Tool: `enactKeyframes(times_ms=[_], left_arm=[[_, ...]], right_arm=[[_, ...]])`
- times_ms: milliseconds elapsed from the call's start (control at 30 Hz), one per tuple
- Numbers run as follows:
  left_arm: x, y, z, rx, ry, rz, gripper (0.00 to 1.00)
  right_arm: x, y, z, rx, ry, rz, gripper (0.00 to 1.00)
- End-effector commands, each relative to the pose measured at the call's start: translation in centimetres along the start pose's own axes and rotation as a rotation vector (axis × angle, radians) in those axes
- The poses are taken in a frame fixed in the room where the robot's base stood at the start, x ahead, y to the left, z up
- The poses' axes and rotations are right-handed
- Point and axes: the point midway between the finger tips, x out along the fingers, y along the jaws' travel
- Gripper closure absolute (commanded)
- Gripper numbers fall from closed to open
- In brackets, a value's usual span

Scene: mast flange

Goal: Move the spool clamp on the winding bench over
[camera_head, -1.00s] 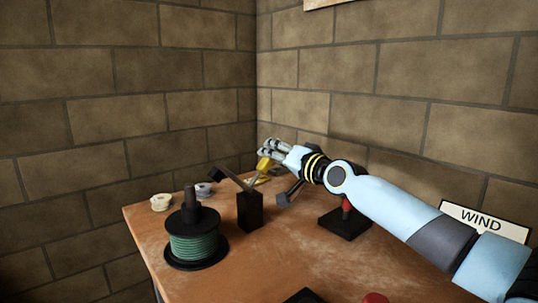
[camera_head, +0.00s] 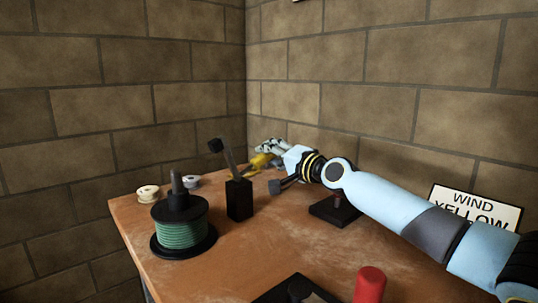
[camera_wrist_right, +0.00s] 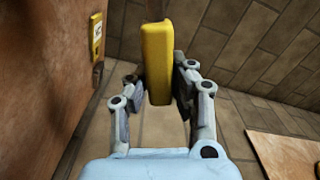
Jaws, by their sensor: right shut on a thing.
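The spool clamp has a black block (camera_head: 239,199) on the bench and a grey lever (camera_head: 229,161) with a black end, tilted up to the left. A yellow handle (camera_head: 262,161) lies just right of and behind the block; the join between them is partly unclear. My right gripper (camera_head: 268,148) is at this handle, reaching in from the right. In the right wrist view the yellow handle (camera_wrist_right: 157,62) stands between the fingers of my right gripper (camera_wrist_right: 160,85), which are shut on it. My left gripper does not show.
A spool of green wire (camera_head: 181,234) stands left of the clamp on the wooden bench (camera_head: 240,252). Small white (camera_head: 148,193) and grey (camera_head: 191,181) spools lie behind it. A black base (camera_head: 335,212) sits under my right arm. A red cylinder (camera_head: 369,285) is in front. A sign (camera_head: 474,209) stands at right.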

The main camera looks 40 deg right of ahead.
Motion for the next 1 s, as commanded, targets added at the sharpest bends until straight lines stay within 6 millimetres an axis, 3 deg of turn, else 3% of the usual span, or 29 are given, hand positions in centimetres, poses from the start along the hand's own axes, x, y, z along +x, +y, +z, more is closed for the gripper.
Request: enactKeyframes(times_ms=[200,233,433,767,1000], left_arm=[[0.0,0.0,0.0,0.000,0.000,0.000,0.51],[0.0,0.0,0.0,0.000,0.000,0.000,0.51],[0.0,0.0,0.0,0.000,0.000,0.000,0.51],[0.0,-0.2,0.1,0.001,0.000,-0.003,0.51],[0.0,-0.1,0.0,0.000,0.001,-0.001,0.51]], right_arm=[[-0.1,0.4,0.1,0.010,-0.003,0.007,1.00],[-0.1,0.4,0.2,0.010,-0.003,0.007,0.79],[-0.1,0.3,0.1,0.007,-0.003,0.005,0.54],[0.0,-0.1,0.0,0.005,-0.002,0.002,0.54],[0.0,-2.4,-0.8,-0.001,-0.001,-0.001,0.54]])
